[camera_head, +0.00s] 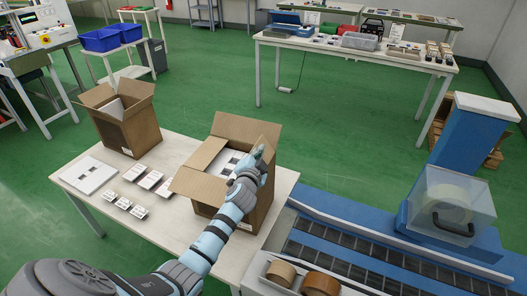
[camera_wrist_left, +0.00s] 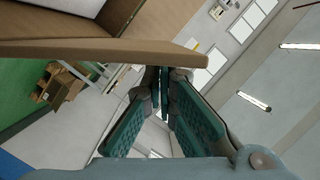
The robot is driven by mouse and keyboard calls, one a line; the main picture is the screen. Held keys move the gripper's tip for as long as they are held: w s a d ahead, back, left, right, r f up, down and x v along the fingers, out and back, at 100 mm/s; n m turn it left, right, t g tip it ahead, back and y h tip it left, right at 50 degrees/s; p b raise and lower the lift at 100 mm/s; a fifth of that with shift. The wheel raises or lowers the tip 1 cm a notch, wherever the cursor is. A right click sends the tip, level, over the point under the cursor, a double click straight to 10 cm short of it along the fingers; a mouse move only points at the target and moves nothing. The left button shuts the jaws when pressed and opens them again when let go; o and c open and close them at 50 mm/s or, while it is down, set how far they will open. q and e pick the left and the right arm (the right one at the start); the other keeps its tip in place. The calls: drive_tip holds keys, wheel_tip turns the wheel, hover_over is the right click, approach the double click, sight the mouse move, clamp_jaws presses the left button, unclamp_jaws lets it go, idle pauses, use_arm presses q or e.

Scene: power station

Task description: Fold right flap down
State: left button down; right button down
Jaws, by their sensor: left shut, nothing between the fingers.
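An open brown cardboard box (camera_head: 245,215) stands on the white table, with white and dark pieces (camera_head: 228,160) inside. Its right flap (camera_head: 270,137) stands up, partly hidden by my left gripper. Its back flap (camera_head: 240,128) is also raised, and its left flap (camera_head: 200,187) slopes outward. My left gripper (camera_head: 258,158) is shut and empty beside the right flap, its arm crossing over the box's front right. In the left wrist view, a cardboard edge (camera_wrist_left: 110,48) runs across just beyond the fingertips (camera_wrist_left: 162,72); I cannot tell whether they touch it. My right gripper is out of view.
The white table (camera_head: 160,235) also holds a second open box (camera_head: 125,125), a flat white panel (camera_head: 88,175) and several small white pieces (camera_head: 150,179). A blue roller conveyor (camera_head: 380,250) with tape rolls (camera_head: 320,284) lies close on the right.

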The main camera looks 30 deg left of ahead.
use_arm(q)
drive_tip(key=shift+s+a+f+n+h+p, duration=0.1)
drive_tip(key=shift+a+f+n+h+p, duration=0.1)
drive_tip(key=shift+a+n, duration=0.35)
drive_tip(key=shift+s+a+f+n+h+p, duration=0.1)
drive_tip(key=shift+a+n+h+p, duration=0.1)
drive_tip(key=shift+a+n, duration=0.3)
drive_tip(key=shift+a+f+n+h, duration=0.3)
drive_tip(key=shift+a+n, duration=0.05)
drive_tip(key=shift+n, duration=0.4)
drive_tip(key=shift+s+a+f+n, duration=0.1)
drive_tip(key=shift+a+f+n, duration=0.25)
drive_tip(key=shift+n, duration=0.15)
drive_tip(key=shift+a+f, duration=0.3)
drive_tip(key=shift+f, duration=0.05)
